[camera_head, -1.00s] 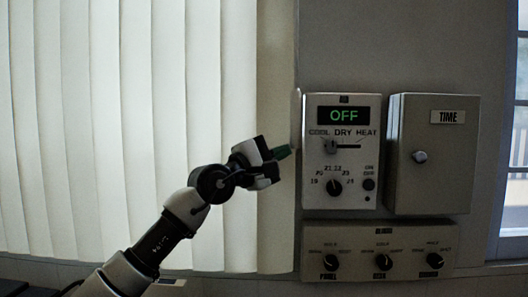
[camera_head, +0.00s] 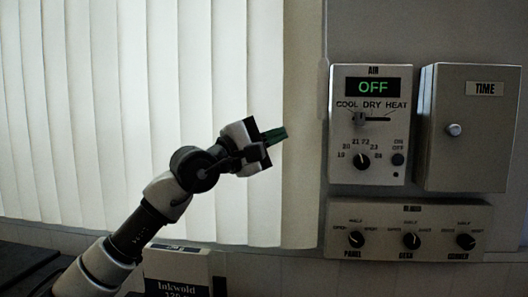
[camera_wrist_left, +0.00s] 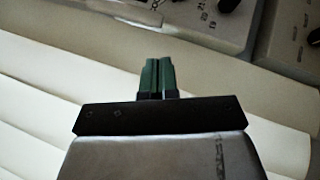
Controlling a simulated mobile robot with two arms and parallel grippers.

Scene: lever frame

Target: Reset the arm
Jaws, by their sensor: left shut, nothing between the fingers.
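My left gripper (camera_head: 276,136) is shut and empty, its green fingertips together in front of the blinds, left of the AIR control panel (camera_head: 343,172). In the left wrist view the fingertips (camera_wrist_left: 157,75) lie side by side with nothing between them. The gripper touches no panel. The AIR panel's display (camera_head: 373,87) reads OFF. Its COOL DRY HEAT slider (camera_head: 360,118) stands toward the left, and its round dial (camera_head: 361,159) sits below. My right gripper is not in view.
A grey TIME box (camera_head: 480,140) with a round knob is right of the AIR panel. A lower panel (camera_head: 410,206) with three knobs is below both. White blinds (camera_head: 120,120) fill the left. A box marked Inkwold (camera_head: 176,268) stands at the bottom, beside my arm.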

